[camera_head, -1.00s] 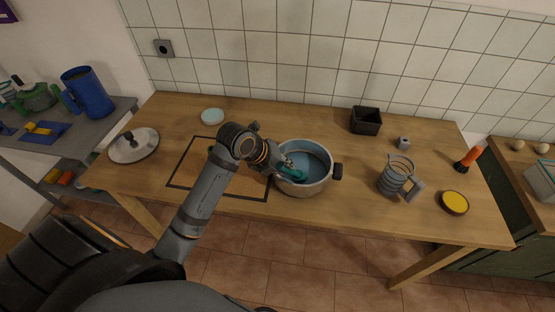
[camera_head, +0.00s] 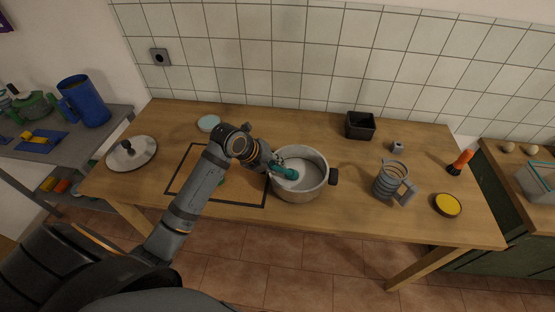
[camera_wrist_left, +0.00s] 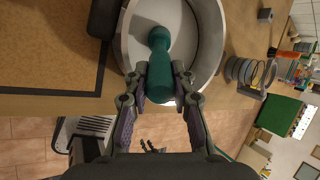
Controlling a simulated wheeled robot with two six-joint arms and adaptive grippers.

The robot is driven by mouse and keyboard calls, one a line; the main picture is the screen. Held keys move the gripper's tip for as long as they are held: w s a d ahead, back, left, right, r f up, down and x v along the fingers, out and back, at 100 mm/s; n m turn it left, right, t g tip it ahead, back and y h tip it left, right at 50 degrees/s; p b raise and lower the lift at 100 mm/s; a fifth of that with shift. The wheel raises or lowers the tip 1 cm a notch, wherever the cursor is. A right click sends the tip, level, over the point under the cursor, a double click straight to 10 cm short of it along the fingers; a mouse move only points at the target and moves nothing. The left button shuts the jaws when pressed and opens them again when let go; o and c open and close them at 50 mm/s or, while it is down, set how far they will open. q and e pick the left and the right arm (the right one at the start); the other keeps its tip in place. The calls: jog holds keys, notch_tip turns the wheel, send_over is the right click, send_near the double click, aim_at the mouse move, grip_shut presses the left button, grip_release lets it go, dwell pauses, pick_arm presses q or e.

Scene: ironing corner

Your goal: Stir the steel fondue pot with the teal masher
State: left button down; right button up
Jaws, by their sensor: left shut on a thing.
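My left gripper (camera_head: 277,167) is at the left rim of the pot, shut on the teal masher (camera_head: 288,172). In the left wrist view, the gripper (camera_wrist_left: 160,88) holds the teal handle (camera_wrist_left: 159,60) between its fingers, and its far end reaches into the pot (camera_wrist_left: 205,40). My right gripper is not in view.
A lid (camera_head: 131,153) lies at the left and a pale dish (camera_head: 208,123) behind. To the right are a grey ringed mug (camera_head: 391,180), a black box (camera_head: 360,125), a small grey cube (camera_head: 397,146), a yellow-topped dish (camera_head: 447,205) and an orange-and-black flashlight (camera_head: 461,162).

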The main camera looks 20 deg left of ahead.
pick_arm(q)
jog(key=shift+w+d+f, duration=0.15)
jog(key=shift+w+d, duration=0.05)
jog(key=shift+d, duration=0.4)
jog(key=shift+w+d, duration=0.15)
jog(key=shift+d, duration=0.15)
jog(key=p+v, duration=0.2)
jog(key=v, duration=0.1)
jog(key=shift+w+r+p, duration=0.1)
jog(key=shift+r+p, duration=0.15)
jog(key=shift+p, duration=0.1)
jog(key=p+v, duration=0.7)
jog(key=shift+s+r+p, duration=0.25)
jog(key=shift+p, duration=0.05)
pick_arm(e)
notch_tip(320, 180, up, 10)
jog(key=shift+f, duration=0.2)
pick_arm(q)
notch_tip(320, 180, up, 5)
jog(key=p, duration=0.3)
jog(key=shift+p, duration=0.35)
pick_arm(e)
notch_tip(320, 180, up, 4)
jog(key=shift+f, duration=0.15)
